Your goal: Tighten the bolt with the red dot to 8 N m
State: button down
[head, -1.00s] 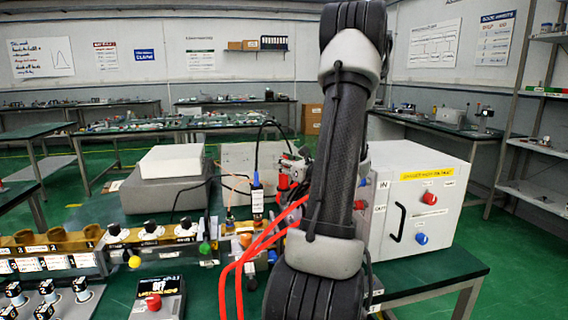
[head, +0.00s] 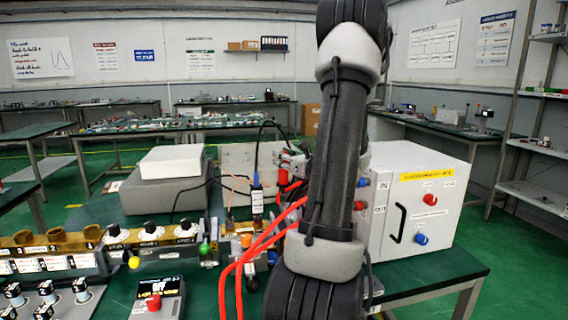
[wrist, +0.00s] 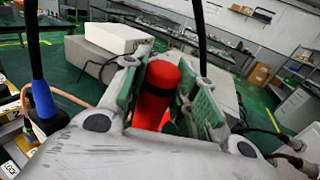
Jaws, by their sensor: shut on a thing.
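My gripper (wrist: 172,95) has its green-padded fingers on both sides of a red cylindrical handle (wrist: 158,88) in the wrist view, and is shut on it. The lower part of the handle and whatever it joins are hidden by the gripper body. In the head view the red handle (head: 283,178) shows just left of my arm, near the middle of the bench, with my gripper (head: 292,165) partly hidden there. I cannot make out the bolt with the red dot, nor any torque reading.
A black probe with a blue boot (head: 256,190) stands close left of the gripper. Red hoses (head: 240,270) run in front. A white cabinet (head: 435,180) stands right. A white box (head: 172,160) on a grey one, a brass waveguide (head: 40,240) and a control box (head: 158,298) lie left.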

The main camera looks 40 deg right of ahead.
jog(key=shift+r, duration=3.6)
